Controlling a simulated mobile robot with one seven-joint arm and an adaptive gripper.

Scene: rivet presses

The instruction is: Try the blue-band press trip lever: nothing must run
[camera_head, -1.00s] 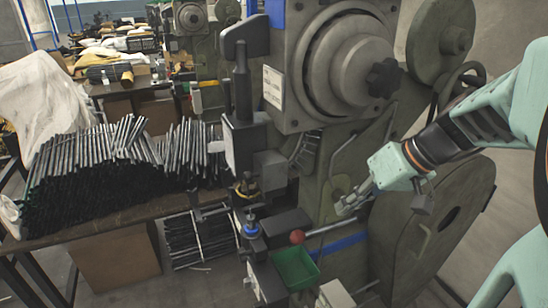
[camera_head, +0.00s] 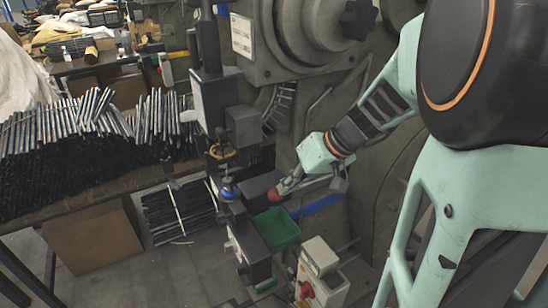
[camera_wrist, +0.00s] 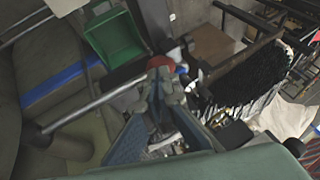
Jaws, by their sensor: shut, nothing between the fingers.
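The blue-band press (camera_head: 365,205) stands at the centre and right, with a blue band (camera_head: 322,204) low on its body. Its trip lever is a metal rod with a red ball knob (camera_head: 274,195). In the wrist view, the rod (camera_wrist: 92,106) runs from the press body to the red knob (camera_wrist: 161,61). My gripper (camera_head: 285,188) is shut and empty, its fingertips right at the knob. In the wrist view the fingertips (camera_wrist: 161,78) overlap the knob's near side. I cannot tell whether they touch it. The fingers hide part of the rod's end.
A green bin (camera_head: 277,230) sits just below the knob. A pale control box (camera_head: 322,272) with a red button (camera_head: 306,290) stands in front. A table (camera_head: 75,207) piled with dark rods is at left. The large flywheel cover is close behind my arm.

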